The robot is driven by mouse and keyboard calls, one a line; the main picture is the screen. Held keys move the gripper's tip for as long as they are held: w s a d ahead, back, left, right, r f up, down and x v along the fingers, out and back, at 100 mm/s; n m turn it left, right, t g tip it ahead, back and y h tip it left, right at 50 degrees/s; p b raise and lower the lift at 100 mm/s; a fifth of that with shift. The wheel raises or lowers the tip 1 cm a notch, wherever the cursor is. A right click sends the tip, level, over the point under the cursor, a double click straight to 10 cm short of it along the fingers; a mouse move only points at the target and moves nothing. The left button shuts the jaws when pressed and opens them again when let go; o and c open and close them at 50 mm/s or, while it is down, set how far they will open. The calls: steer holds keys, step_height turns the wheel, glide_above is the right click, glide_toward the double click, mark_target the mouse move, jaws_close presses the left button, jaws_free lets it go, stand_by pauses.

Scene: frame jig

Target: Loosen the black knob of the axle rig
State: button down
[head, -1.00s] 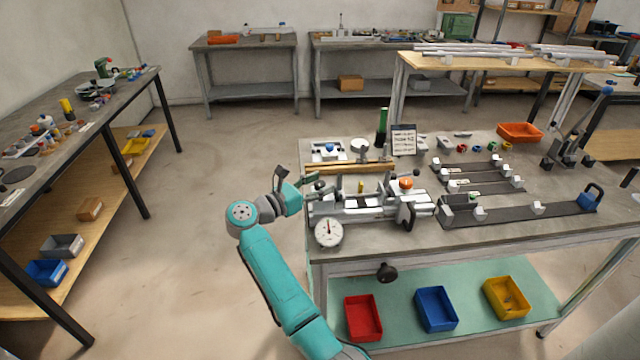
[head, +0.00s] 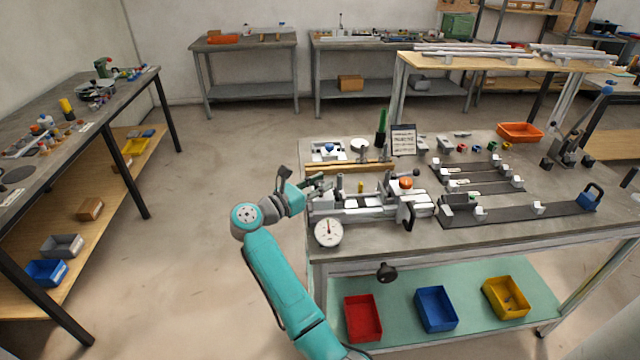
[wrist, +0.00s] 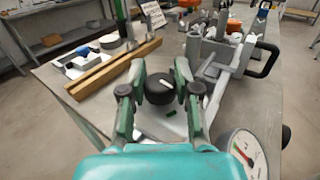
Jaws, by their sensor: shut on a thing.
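The black knob (wrist: 160,88) with a white mark on top sits between the two fingers of my gripper (wrist: 161,78) in the wrist view. My gripper is shut on its sides. In the head view my gripper (head: 316,183) is at the left end of the grey axle rig (head: 362,213), and the knob is hidden there by the gripper. The rig also shows in the wrist view (wrist: 212,60), to the right of the knob. It carries an orange knob (head: 406,183) and a black handle (head: 405,217).
A white dial gauge (head: 328,232) stands close by at the bench's front left. Wooden bars (wrist: 115,70) and a tray with a blue knob (wrist: 82,51) lie behind. A black handwheel (head: 387,272) juts below the bench edge. Floor left of the bench is clear.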

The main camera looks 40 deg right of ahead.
steer(key=n+t+y, duration=0.1)
steer(key=n+t, duration=0.1)
steer(key=t, duration=0.2)
steer(key=n+t+y, duration=0.1)
steer(key=n+t, duration=0.2)
steer(key=t, duration=0.1)
steer(key=shift+s+n, duration=0.15)
steer(key=shift+n, duration=0.15)
steer(key=shift+n+t+y, duration=1.9)
steer(key=shift+t, duration=0.7)
steer(key=shift+n+t+y, duration=0.3)
steer(key=c, duration=0.8)
jaws_free()
steer(key=shift+a, duration=0.1)
steer(key=v, duration=1.1)
steer(key=shift+s+a, duration=0.2)
steer(key=shift+s, duration=0.1)
